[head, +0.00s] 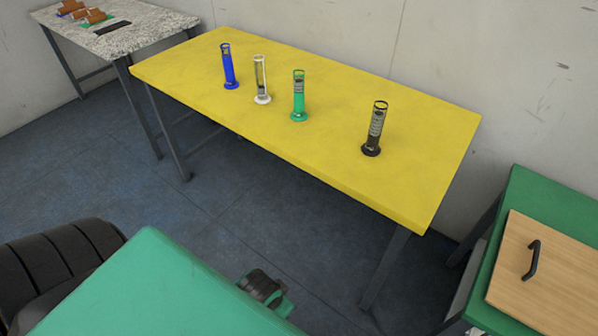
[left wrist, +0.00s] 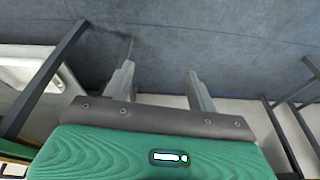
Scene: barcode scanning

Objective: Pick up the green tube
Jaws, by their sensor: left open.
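No tube shows in the left wrist view. My right gripper is out of view.
A speckled table (head: 145,32) with brown and green items stands at the back left. A green table (head: 560,200) with a wooden board (head: 550,270) and black handle is at the right. Blue floor (head: 215,220) lies open before the yellow table.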

